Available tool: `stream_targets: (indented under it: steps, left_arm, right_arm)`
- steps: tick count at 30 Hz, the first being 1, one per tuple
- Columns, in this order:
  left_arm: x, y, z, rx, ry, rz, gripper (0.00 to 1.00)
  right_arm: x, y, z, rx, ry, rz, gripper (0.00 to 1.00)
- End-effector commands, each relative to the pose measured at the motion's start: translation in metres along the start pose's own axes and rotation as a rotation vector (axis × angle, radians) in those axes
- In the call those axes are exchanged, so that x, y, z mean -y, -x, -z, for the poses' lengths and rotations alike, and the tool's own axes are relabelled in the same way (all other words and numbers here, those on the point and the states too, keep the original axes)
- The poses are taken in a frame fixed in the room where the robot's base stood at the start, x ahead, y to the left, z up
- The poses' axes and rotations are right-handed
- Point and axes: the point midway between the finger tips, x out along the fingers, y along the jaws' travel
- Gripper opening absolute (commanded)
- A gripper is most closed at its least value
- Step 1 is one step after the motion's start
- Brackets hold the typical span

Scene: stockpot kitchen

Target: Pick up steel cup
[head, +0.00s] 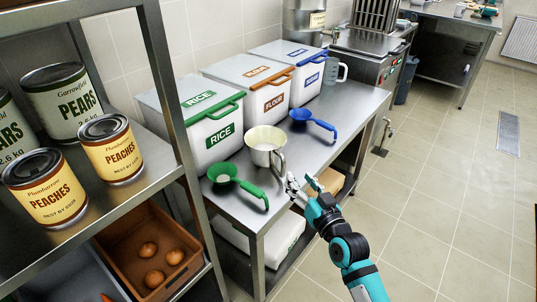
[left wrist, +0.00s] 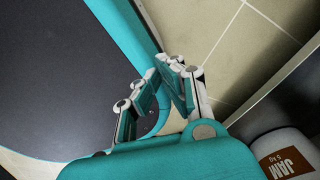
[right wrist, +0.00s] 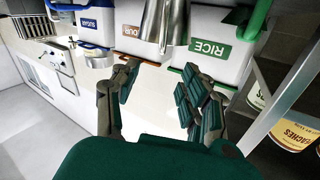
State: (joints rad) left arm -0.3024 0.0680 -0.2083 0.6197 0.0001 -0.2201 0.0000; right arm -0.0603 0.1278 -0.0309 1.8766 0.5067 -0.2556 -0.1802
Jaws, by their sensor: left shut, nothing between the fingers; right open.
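The steel cup (head: 262,142), pale inside with a metal loop handle, stands upright on the steel table (head: 345,105) in front of the white bins. In the right wrist view the cup (right wrist: 165,20) shows at the top, beyond my fingers and apart from them. My right gripper (head: 304,186) is open and empty at the table's front edge, on the near side of the cup. The right gripper's two fingers (right wrist: 155,92) show spread apart in its wrist view. My left gripper (left wrist: 168,72) is shut with nothing between its fingertips; it is out of the head view.
A green scoop (head: 239,184) lies left of the cup and a blue scoop (head: 313,122) lies right of it. The rice bin (head: 200,143) and flour bin (head: 252,101) stand behind. A metal shelf (head: 140,185) with cans rises at left. Open floor lies at right.

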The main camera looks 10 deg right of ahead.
Motion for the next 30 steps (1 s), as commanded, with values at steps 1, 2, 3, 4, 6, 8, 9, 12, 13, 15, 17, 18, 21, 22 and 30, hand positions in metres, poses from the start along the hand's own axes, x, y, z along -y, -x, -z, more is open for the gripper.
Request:
stream_targets:
  steps: [1, 2, 3, 4, 6, 8, 9, 12, 13, 15, 17, 18, 21, 22, 30]
  left_arm:
    - [0.000, 0.000, 0.000, 0.000, 0.000, 0.000, 0.00]
    - [0.000, 0.000, 0.000, 0.000, 0.000, 0.001, 0.00]
    - [0.001, 0.000, 0.000, 0.000, 0.001, 0.002, 0.00]
    - [0.002, 0.000, 0.000, 0.000, 0.001, 0.003, 0.00]
    - [0.006, 0.000, -0.001, 0.001, 0.001, 0.007, 0.00]
    - [0.009, 0.000, -0.001, 0.001, 0.002, 0.011, 0.00]
    - [0.011, 0.000, -0.002, 0.002, 0.002, 0.014, 0.00]
    - [0.015, 0.000, -0.002, 0.002, 0.004, 0.018, 0.00]
    - [0.015, 0.000, -0.002, 0.002, 0.005, 0.019, 0.00]
    - [0.016, 0.000, -0.002, 0.002, 0.005, 0.019, 0.00]
    - [0.016, 0.000, -0.001, 0.001, 0.005, 0.019, 0.00]
    - [0.016, 0.000, -0.001, 0.001, 0.005, 0.019, 0.00]
    - [0.015, 0.000, -0.001, 0.000, 0.005, 0.019, 0.00]
    - [0.015, -0.001, -0.001, 0.000, 0.005, 0.019, 0.00]
    - [0.013, -0.002, 0.001, -0.001, 0.003, 0.015, 0.00]
  right_arm:
    - [0.000, -0.013, 0.001, -0.002, -0.002, 0.000, 0.45]
    - [0.001, -0.020, 0.001, -0.002, -0.002, 0.001, 0.45]
    - [0.001, -0.029, 0.002, -0.003, -0.002, 0.001, 0.45]
    - [0.001, -0.035, 0.001, -0.002, -0.003, 0.001, 0.45]
    - [0.001, -0.048, 0.001, -0.002, -0.002, 0.001, 0.45]
    - [0.001, -0.057, 0.000, -0.001, 0.000, 0.001, 0.45]
    - [0.001, -0.062, 0.000, 0.000, 0.000, 0.001, 0.45]
    - [0.001, -0.069, -0.001, 0.000, -0.001, 0.001, 0.45]
    - [0.001, -0.070, -0.001, 0.000, -0.001, 0.001, 0.45]
    - [0.001, -0.074, 0.000, 0.000, -0.001, 0.001, 0.45]
    - [0.001, -0.081, 0.001, -0.001, -0.001, 0.001, 0.45]
    - [0.000, -0.086, 0.001, 0.000, -0.001, 0.001, 0.45]
    - [-0.001, -0.103, 0.001, 0.001, -0.001, 0.001, 0.45]
    - [-0.001, -0.107, 0.001, 0.000, -0.001, 0.001, 0.45]
    - [-0.001, -0.123, 0.000, 0.001, 0.000, 0.000, 0.45]
